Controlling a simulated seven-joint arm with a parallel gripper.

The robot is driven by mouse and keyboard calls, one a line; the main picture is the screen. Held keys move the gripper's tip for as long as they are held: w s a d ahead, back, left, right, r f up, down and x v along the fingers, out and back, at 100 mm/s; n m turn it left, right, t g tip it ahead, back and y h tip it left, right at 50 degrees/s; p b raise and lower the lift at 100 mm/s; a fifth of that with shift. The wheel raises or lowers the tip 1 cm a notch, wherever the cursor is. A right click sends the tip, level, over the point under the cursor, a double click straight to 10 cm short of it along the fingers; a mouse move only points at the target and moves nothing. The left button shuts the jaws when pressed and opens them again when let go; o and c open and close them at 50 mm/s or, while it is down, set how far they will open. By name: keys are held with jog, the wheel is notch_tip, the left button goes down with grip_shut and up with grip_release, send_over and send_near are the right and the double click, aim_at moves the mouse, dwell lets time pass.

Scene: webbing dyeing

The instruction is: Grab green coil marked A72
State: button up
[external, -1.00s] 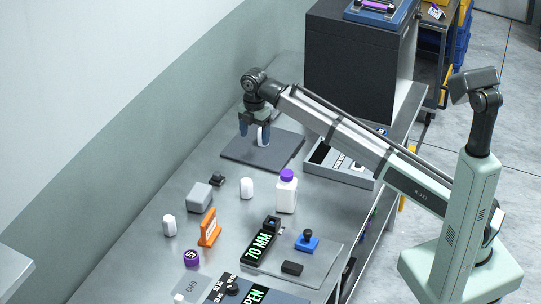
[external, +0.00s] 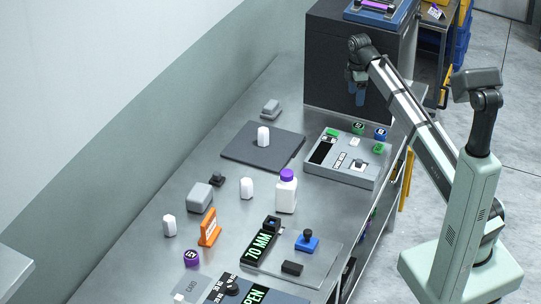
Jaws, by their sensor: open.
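Small green round items show in the external view at the grey tray: one at the far edge (external: 359,128), one at the back left corner (external: 331,132) and one at the right side (external: 378,149). The markings are too small to read, so I cannot tell which is A72. A blue round item (external: 380,134) sits beside them. My gripper (external: 357,100) is open and empty, raised above the back of the tray, in front of the dark cabinet.
The grey tray (external: 340,177) holds black and white pieces. A white block (external: 263,138) stands on a dark mat (external: 240,153). A purple-capped bottle (external: 286,192), an orange stand (external: 209,228) and a blue stamp (external: 307,241) are nearer. The dark cabinet (external: 345,65) stands behind.

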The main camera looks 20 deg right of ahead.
jog(key=d, duration=0.2)
send_over(358, 126)
jog(key=f, duration=0.8)
jog(key=shift+s+d+f, duration=0.15)
jog(key=shift+d, duration=0.05)
jog(key=shift+w+a+f, duration=0.1)
jog(key=shift+f, duration=1.3)
jog(key=shift+w+a+f, duration=0.1)
jog(key=shift+f, duration=1.25)
jog(key=c, duration=1.1)
jog(key=shift+r, duration=0.1)
